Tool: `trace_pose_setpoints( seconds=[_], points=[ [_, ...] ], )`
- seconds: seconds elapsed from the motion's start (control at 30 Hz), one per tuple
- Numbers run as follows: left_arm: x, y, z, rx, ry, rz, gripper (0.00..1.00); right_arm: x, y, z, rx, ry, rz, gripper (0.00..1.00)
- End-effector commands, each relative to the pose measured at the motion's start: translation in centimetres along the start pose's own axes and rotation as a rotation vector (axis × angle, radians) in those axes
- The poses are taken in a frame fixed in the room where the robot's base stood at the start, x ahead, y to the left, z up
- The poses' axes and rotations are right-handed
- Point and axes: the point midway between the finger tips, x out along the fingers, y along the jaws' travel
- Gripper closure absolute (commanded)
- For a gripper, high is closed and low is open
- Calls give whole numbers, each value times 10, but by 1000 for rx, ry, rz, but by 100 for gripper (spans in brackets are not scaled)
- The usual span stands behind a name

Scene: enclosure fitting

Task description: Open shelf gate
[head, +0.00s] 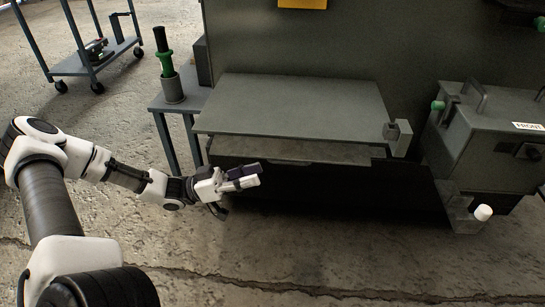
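A wide flat grey shelf panel (290,105) juts from the front of the dark enclosure. A small grey latch-like block (398,136) sits at its right front corner. Below the panel is a lighter recessed surface (300,149) above a dark opening; I cannot tell which part is the gate. My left gripper (250,178) is in front of the shelf's lower left part, pointing right, with no object visible in it. Whether it touches the enclosure is unclear. Its finger opening is hard to make out. My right gripper is not in view.
A grey box labelled FRONT (487,140) stands at the right, with a white knob (483,212) below. A small side table (161,104) at the left carries a green-and-black tool in a grey cup (172,90). A wheeled cart (97,65) stands behind. Front floor is clear.

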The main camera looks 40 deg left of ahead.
Motion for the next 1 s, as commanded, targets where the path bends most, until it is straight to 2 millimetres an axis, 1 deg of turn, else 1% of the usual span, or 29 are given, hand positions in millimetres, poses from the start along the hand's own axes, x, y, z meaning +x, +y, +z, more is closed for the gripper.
trace_pose_setpoints(
  seconds=[0.03, 0.1, 0.17, 0.23, 0.33, 0.57, 0.63, 0.77, 1.0],
  points=[
    [0, -10, 18, 63, 9, 35, 63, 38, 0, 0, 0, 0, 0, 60],
    [8, -16, 14, 116, 22, 69, 63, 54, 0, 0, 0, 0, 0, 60],
    [14, -17, 9, 143, 32, 86, 63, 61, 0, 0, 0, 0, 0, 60],
    [18, -17, 4, 156, 40, 95, 63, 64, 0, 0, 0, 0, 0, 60],
    [28, -15, 2, 157, 43, 99, 63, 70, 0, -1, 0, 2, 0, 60],
    [69, -11, 6, 155, 37, 100, 63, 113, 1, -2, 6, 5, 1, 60],
    [80, -10, 2, 154, 36, 100, 63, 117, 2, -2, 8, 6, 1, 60],
    [92, -8, -1, 153, 40, 96, 63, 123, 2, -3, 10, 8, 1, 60],
    [96, -8, -4, 152, 41, 93, 63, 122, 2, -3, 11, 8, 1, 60]
  ],
)
